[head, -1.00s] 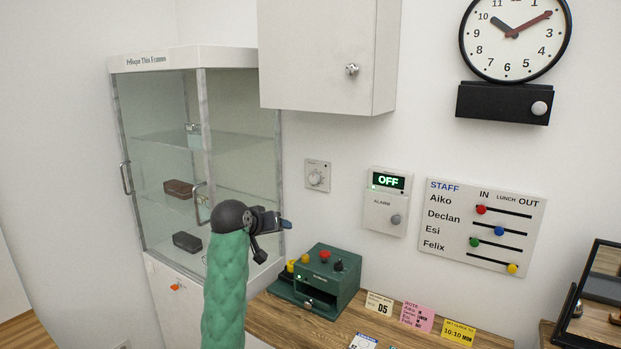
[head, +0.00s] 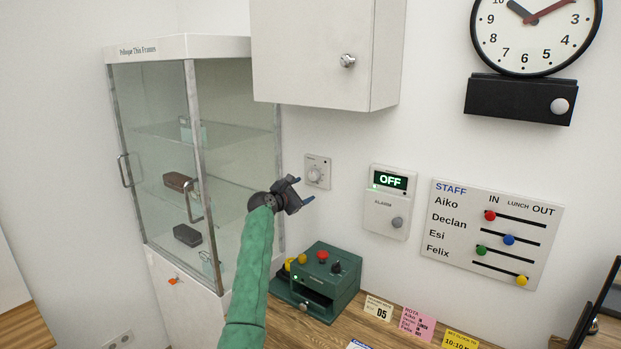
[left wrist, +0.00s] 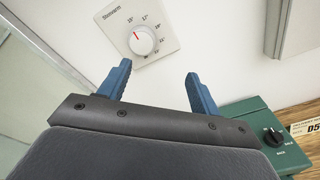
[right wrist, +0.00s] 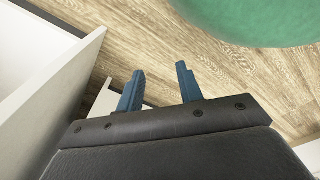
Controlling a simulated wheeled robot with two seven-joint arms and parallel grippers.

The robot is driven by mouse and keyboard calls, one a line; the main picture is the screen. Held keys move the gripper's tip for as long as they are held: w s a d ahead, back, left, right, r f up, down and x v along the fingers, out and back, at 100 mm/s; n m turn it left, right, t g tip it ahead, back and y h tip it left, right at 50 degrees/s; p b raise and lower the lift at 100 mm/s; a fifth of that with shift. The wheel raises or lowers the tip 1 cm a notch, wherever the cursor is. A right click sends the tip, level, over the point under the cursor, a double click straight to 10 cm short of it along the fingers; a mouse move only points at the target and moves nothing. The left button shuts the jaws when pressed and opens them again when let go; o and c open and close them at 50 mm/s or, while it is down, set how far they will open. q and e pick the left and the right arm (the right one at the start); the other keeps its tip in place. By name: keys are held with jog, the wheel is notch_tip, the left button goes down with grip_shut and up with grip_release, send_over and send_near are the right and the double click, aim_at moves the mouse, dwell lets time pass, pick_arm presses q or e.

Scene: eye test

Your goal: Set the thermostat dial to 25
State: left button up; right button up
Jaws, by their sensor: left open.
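The thermostat (head: 317,171) is a small pale plate with a round white dial on the wall, between the glass cabinet and the alarm panel. In the left wrist view its dial (left wrist: 143,41) shows a red mark at the upper left, nearest the 15 label; other numbers run clockwise, the later ones too small to read surely. My left gripper (head: 304,190) is open and empty, just below and left of the thermostat in the head view, apart from the dial. Its blue fingers (left wrist: 160,84) show below the dial in the left wrist view. My right gripper (right wrist: 160,72) is open and empty.
A glass cabinet (head: 192,74) stands at the left. A white wall cupboard (head: 310,60) hangs above the thermostat. The alarm panel (head: 388,208) reads OFF. A green box (head: 340,283) with knobs stands on the wooden desk (head: 290,327) below.

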aim_at(313, 176)
pick_arm(q)
jog(key=w+n, duration=0.2)
jog(key=w+d+r+n+t+p, duration=0.1)
jog(key=n, duration=0.1)
jog(key=w+d+r+n+p, duration=0.1)
jog(key=w+n, duration=0.1)
jog(key=shift+w+r+y, duration=0.1)
jog(key=shift+w+y, duration=0.2)
jog(key=shift+w, duration=0.05)
jog(key=shift+x, duration=0.85)
pick_arm(e)
jog(key=shift+s+d+f+t, duration=0.15)
jog(key=shift+d+f+t, duration=0.2)
jog(key=shift+f, duration=0.35)
jog(key=shift+s+d+f+t, duration=0.1)
jog(key=shift+d+f+t, duration=0.25)
jog(key=shift+f, duration=0.3)
pick_arm(q)
jog(key=c, duration=1)
pick_arm(e)
jog(key=shift+w, duration=0.1)
